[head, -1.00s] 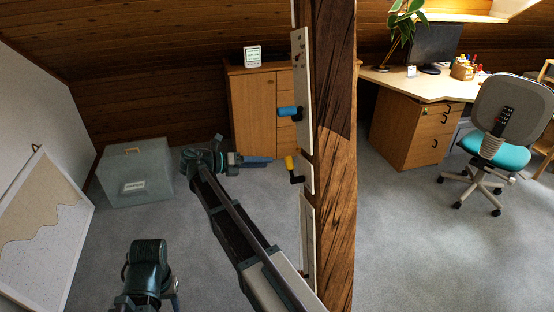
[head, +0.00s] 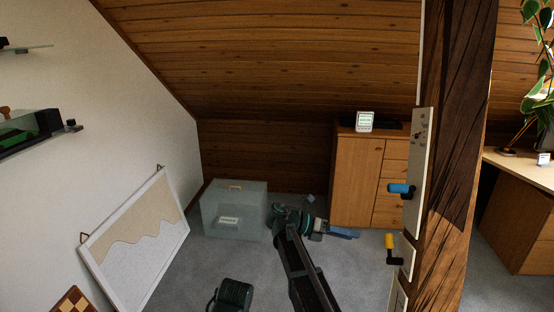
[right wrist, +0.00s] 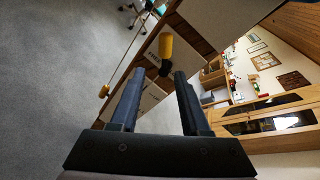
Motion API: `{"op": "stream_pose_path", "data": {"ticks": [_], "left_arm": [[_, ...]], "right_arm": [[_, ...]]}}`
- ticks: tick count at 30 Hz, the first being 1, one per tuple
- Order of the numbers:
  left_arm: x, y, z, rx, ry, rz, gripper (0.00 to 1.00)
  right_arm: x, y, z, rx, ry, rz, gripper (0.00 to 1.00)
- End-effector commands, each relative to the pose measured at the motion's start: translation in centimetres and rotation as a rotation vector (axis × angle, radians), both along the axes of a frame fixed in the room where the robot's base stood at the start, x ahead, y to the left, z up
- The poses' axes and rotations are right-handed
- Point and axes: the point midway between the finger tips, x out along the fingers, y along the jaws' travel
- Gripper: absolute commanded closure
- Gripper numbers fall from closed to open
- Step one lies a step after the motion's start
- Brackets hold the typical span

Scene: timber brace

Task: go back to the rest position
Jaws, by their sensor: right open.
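My right gripper (head: 345,234) is open, low in the head view, left of the timber post (head: 455,160). In the right wrist view its two dark fingers (right wrist: 157,88) are apart with nothing between them. A yellow handle with a black part (right wrist: 165,46) is beyond the fingertips, apart from them. In the head view a yellow handle (head: 389,242) and a blue handle (head: 400,188) stick out from pale plates (head: 419,165) on the post. My left gripper is not in view.
A grey box (head: 235,212) stands on the carpet behind my right arm. A framed board (head: 140,250) leans on the left wall. A wooden cabinet (head: 357,180) is at the back, a desk (head: 520,170) at the right. Shelves (head: 40,135) hang at upper left.

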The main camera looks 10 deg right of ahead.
Motion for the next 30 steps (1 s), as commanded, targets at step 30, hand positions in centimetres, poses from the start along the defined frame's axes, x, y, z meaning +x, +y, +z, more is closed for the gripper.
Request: {"op": "stream_pose_path", "data": {"ticks": [30], "left_arm": [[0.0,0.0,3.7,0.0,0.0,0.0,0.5]], "right_arm": [[-23.3,22.2,-11.5,0.583,-1.357,-1.482,0.54]]}}
